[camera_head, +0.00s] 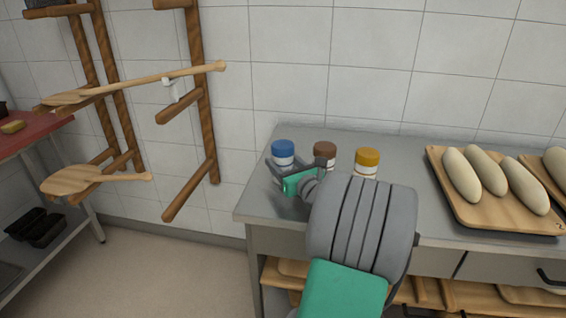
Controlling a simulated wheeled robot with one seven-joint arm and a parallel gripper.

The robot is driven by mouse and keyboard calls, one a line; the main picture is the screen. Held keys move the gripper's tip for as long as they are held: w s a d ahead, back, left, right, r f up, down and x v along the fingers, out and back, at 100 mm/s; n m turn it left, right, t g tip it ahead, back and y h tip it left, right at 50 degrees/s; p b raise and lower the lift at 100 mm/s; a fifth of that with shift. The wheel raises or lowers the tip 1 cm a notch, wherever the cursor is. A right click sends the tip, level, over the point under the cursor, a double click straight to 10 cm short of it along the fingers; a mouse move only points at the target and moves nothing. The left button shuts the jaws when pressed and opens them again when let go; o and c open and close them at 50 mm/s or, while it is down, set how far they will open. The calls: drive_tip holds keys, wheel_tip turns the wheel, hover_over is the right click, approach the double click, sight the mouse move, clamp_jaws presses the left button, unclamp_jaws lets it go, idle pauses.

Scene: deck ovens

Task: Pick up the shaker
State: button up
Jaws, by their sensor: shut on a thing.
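Three shakers with coloured lids stand in a row near the left end of the steel counter (280,209). The blue-lidded shaker (283,149) is at the left, the brown-lidded shaker (325,150) in the middle and the yellow-lidded shaker (367,160) at the right. My gripper (279,170) is at the blue-lidded shaker, shut on it, with its fingers around the body below the lid. The fingers and wrist hide the lower part of this shaker, so I cannot tell whether its base touches the counter. My arm also hides the lower parts of the other two.
A wooden board (461,207) with several dough loaves (462,174) lies to the right on the counter. A wooden rack (197,110) holding long peels (150,81) stands at the left. A red-topped table (35,133) is at the far left. Tiled wall backs the counter.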

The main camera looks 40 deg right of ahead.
drive_tip(key=c, duration=0.6)
drive_tip(key=shift+o, duration=0.2)
